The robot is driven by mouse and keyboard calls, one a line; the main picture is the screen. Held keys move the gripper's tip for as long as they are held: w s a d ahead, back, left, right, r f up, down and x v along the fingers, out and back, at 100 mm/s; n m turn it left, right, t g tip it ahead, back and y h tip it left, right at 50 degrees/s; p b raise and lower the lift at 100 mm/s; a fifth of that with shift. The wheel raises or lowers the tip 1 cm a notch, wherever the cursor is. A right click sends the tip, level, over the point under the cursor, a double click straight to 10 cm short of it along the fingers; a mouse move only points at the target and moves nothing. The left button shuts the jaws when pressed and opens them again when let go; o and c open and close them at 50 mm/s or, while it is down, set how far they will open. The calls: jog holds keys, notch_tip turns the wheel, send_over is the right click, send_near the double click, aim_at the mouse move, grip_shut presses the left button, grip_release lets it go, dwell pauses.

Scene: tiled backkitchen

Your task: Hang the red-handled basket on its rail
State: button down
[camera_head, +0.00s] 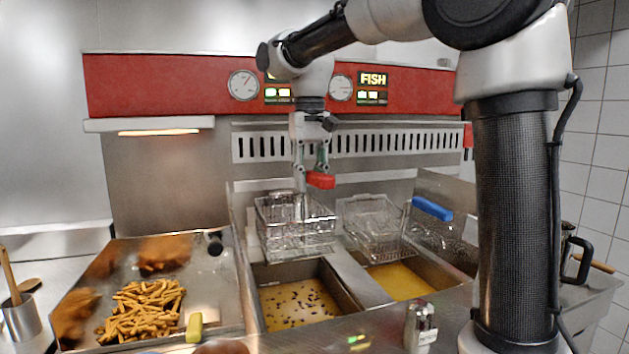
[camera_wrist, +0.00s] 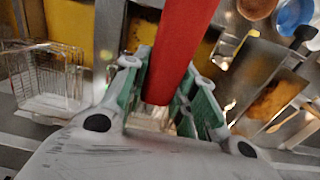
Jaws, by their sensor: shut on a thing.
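The red-handled basket (camera_head: 290,232) is a wire basket above the left fryer vat (camera_head: 297,303), near the back panel. Its red handle (camera_head: 320,180) is between the fingers of my gripper (camera_head: 312,172), which is shut on it. In the wrist view the red handle (camera_wrist: 178,45) runs between the green-sided finger pads of my gripper (camera_wrist: 170,100). The rail (camera_head: 285,186) seems to be the ledge along the back, just behind the basket. I cannot tell whether the basket touches it.
A second wire basket (camera_head: 375,225) with a blue handle (camera_head: 432,208) is at the right, above the right vat (camera_head: 405,280). A tray (camera_head: 222,290) with fries (camera_head: 145,308) and fried pieces lies left. A shaker (camera_head: 420,325) stands at the front edge.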

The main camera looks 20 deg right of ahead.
jog(key=shift+w, duration=2.85)
jog(key=shift+f, duration=0.15)
jog(key=shift+f, duration=0.7)
jog(key=shift+f, duration=1.6)
jog(key=shift+f, duration=0.65)
